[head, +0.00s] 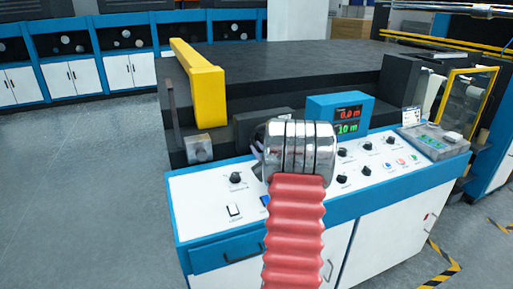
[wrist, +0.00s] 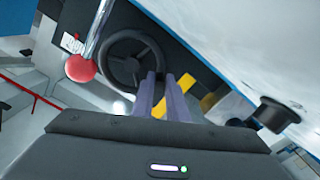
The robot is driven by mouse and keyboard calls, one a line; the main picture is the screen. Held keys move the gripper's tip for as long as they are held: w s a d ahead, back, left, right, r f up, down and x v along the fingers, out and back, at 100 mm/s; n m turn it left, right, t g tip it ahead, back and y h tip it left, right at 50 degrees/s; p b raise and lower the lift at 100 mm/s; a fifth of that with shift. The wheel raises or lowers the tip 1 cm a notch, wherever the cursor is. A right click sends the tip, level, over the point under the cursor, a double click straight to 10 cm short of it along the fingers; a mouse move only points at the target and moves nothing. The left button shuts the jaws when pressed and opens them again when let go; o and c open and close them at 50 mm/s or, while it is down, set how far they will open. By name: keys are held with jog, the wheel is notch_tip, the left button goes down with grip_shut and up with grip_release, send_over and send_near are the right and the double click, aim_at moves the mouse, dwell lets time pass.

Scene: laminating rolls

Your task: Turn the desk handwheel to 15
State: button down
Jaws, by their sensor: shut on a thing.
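In the wrist view the handwheel (wrist: 118,66) is a dark ring with spokes and a hub. The two grey-violet fingers of my gripper (wrist: 161,78) reach to its rim at the lower right and are close together, shut on it; the exact contact is partly hidden by the fingers. In the head view my red-sleeved arm with its chrome joint hides my gripper and the handwheel. No scale or pointer of the wheel can be read.
A white and blue control desk (head: 206,202) carries black knobs and a blue display box (head: 327,106) with red and green digits. A yellow guard (head: 209,97) stands behind. In the wrist view a red ball (wrist: 80,68) and a black knob (wrist: 277,113) are near the gripper.

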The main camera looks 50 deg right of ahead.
jog(key=n, duration=0.1)
jog(key=f+n, duration=0.1)
jog(key=n, duration=0.1)
jog(key=f+n, duration=0.1)
jog(key=n, duration=0.1)
jog(key=shift+s+d+f, duration=0.1)
jog(key=shift+d+f, duration=0.05)
jog(key=shift+d, duration=0.15)
jog(key=shift+f, duration=0.1)
jog(key=c, duration=1.7)
grip_release()
jog(key=shift+d, duration=0.1)
jog(key=shift+c, duration=0.2)
jog(key=shift+s, duration=0.1)
jog(key=shift+s, duration=0.4)
jog(key=v, duration=1.3)
jog(key=shift+w, duration=0.1)
